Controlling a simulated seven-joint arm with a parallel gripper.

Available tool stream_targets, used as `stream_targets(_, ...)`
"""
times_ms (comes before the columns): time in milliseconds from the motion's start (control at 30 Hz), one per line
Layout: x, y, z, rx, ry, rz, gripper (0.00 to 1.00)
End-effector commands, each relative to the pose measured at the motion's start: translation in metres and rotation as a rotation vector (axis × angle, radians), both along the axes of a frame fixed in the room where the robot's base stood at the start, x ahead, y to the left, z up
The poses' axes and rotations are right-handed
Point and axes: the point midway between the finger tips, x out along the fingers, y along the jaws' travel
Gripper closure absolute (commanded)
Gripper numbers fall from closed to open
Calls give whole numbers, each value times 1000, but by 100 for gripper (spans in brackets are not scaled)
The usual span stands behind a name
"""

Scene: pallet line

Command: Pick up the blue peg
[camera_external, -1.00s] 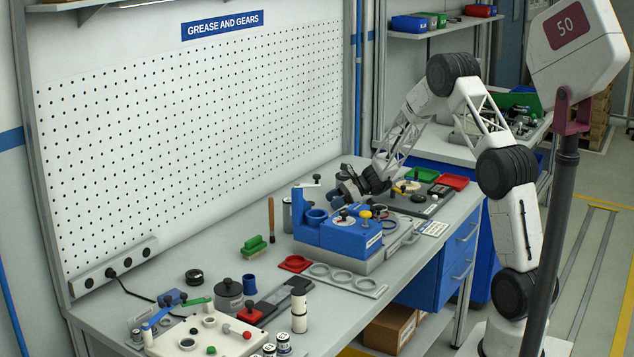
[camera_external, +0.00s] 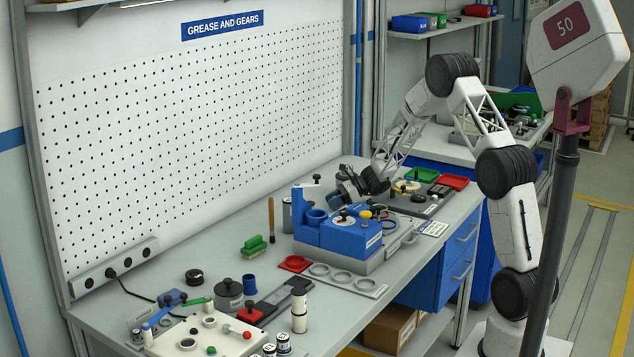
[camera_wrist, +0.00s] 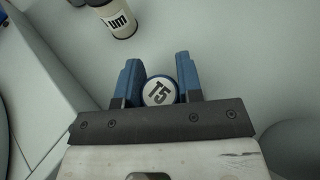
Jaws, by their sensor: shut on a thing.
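The blue peg (camera_wrist: 160,91) stands between my two blue fingers in the wrist view, its round white end marked T5 facing the camera and a blue rim showing around it. My gripper (camera_wrist: 157,72) is shut on it, with a finger against each side. In the external view my gripper (camera_external: 350,186) is low over the bench behind the blue fixture; its fingertips and the peg are hard to make out there.
A pale can with a dark label (camera_wrist: 118,18) stands just beyond the fingers in the wrist view. In the external view the blue fixture (camera_external: 340,236) is in front of my gripper. Green (camera_external: 424,174) and red (camera_external: 454,181) trays lie to the right.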

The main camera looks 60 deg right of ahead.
Motion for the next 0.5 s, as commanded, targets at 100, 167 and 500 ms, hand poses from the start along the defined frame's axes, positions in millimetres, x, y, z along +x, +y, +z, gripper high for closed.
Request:
stream_targets(100,0,0,0,0,0,0,90)
stream_targets(167,0,0,0,0,0,0,90)
stream_targets(500,0,0,14,-1,-1,-1,90)
